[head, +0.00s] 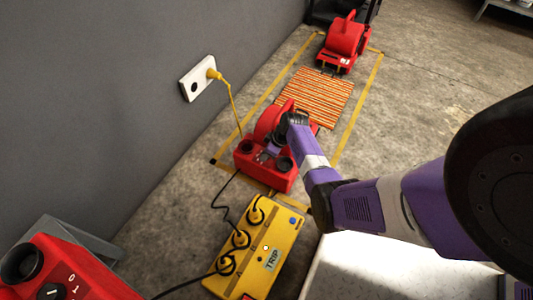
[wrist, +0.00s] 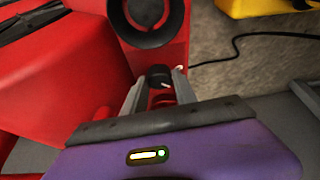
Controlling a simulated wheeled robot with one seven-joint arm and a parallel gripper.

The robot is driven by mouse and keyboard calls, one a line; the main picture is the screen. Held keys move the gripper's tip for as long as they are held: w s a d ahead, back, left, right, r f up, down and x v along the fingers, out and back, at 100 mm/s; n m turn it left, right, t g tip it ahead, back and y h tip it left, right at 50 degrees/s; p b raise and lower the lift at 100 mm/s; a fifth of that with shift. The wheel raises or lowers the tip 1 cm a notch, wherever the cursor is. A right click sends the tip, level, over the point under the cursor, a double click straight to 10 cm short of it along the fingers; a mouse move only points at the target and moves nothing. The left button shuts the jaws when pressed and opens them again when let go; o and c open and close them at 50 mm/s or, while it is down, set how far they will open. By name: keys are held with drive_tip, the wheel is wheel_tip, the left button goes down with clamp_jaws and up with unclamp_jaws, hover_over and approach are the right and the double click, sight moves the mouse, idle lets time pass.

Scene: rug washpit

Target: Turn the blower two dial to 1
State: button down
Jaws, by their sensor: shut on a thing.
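A red blower (head: 262,165) stands on the floor at the middle, its control face carrying black round parts; I take it for blower two, though no number on it is legible. My gripper (head: 276,147) reaches down to it from the right. In the wrist view my gripper (wrist: 158,82) has its two grey fingers on either side of a small black dial (wrist: 158,74) and is shut on it. The dial shows a short white line, and a white mark sits beside it on the red face. The dial's setting is not readable. In the head view my gripper hides the dial.
A yellow trip box (head: 257,245) with several plugs stands in front of the blower. Another red blower (head: 70,272) with a 0 and 1 dial is at lower left, and one more (head: 345,40) at the back. A striped rug (head: 318,97) lies between. A wall socket (head: 197,78) feeds a yellow cable.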

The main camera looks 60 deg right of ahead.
idle(0.4)
drive_tip(key=c, duration=1)
unclamp_jaws()
drive_tip(key=p+v, duration=0.4)
drive_tip(key=v, duration=0.3)
drive_tip(key=shift+r, duration=0.4)
drive_tip(key=shift+s, duration=0.15)
